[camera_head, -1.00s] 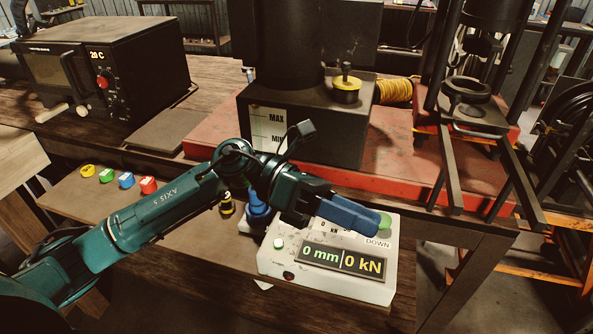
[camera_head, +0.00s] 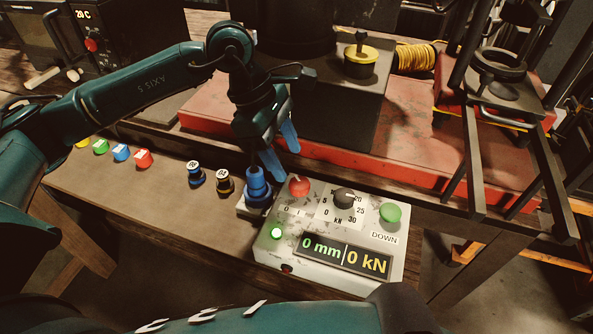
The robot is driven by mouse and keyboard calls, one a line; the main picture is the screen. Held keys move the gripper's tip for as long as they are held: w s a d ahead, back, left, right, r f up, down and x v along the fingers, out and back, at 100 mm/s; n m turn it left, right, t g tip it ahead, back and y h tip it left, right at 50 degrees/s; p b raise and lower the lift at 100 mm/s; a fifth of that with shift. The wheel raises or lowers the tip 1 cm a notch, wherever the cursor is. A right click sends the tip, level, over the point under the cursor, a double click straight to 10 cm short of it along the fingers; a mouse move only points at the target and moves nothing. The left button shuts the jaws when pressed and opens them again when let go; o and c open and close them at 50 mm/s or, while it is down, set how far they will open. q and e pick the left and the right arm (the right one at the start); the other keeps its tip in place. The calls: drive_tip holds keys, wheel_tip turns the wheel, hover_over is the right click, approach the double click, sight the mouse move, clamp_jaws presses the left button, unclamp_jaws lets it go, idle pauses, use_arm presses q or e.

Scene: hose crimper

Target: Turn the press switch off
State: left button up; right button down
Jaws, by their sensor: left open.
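The press control box (camera_head: 330,283) is white and stands at the bench's front edge. Its display (camera_head: 345,256) reads 0 mm and 0 kN. A red knob (camera_head: 299,187) is at its back left, with small marks like "0 I" in front of it. A black dial (camera_head: 344,198), a green button (camera_head: 391,212) by the word DOWN and a lit green lamp (camera_head: 277,233) are also on top. A small dark part (camera_head: 287,268) is on the front face; its state is unclear. My left gripper (camera_head: 284,157), with blue fingers, is open, empty and pointing down, left of and behind the red knob.
A blue fitting (camera_head: 257,187) stands close beneath the gripper, left of the box. Two dark fittings (camera_head: 224,184) and several coloured pieces (camera_head: 143,158) lie further left. The red press base (camera_head: 400,170) is behind the box. My own arm crosses the bottom.

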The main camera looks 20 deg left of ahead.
sight(299, 181)
use_arm(q)
drive_tip(key=x, duration=0.6)
drive_tip(key=shift+p, duration=0.4)
drive_tip(key=shift+r, duration=0.1)
drive_tip(key=shift+c, duration=0.4)
drive_tip(key=c, duration=0.9)
